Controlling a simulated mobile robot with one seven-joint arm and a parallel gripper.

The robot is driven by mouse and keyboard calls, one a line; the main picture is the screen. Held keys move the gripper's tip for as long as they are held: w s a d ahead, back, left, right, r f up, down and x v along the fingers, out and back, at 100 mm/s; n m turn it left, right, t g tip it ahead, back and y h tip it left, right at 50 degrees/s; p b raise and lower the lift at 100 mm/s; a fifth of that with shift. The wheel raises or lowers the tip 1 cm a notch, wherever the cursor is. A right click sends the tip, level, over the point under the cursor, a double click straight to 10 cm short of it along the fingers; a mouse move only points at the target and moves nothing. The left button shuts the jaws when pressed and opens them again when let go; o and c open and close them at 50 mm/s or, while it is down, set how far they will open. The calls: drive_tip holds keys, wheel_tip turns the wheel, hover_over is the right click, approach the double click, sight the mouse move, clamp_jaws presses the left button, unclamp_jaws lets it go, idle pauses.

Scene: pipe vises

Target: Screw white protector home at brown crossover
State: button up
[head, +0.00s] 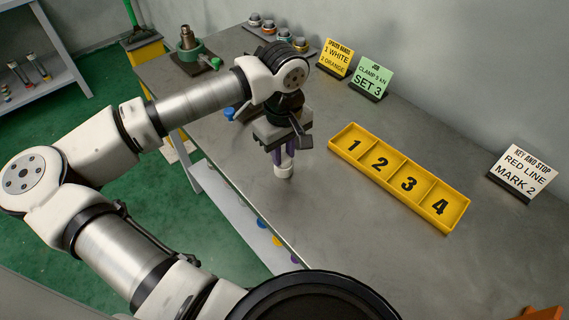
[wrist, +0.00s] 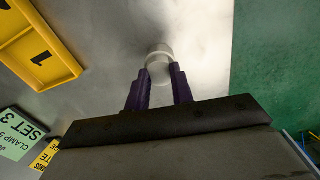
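My gripper (head: 284,158) points down over the bench near its front edge, left of the yellow tray. Its purple fingers also show in the wrist view (wrist: 161,76), closed on a white protector (wrist: 160,58). The white protector (head: 283,171) hangs below the fingertips in the head view; I cannot tell its gap to the bench. A brownish fitting (head: 187,38), possibly the brown crossover, stands upright in a green vise (head: 189,52) at the far left of the bench, well away from my gripper. No thread detail can be made out.
A yellow tray (head: 341,147) with numbered compartments, empty, lies right of my gripper. Yellow (head: 336,57), green (head: 370,78) and white (head: 522,171) signs stand along the wall. Several collared fittings (head: 284,34) stand at the back. A blue knob (head: 229,114) shows beside my arm.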

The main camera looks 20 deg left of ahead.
sight(283, 158)
drive_tip(key=c, duration=0.3)
drive_tip(key=shift+r+p, duration=1.1)
drive_tip(key=shift+r, duration=1.45)
drive_tip(key=shift+s+f, duration=0.1)
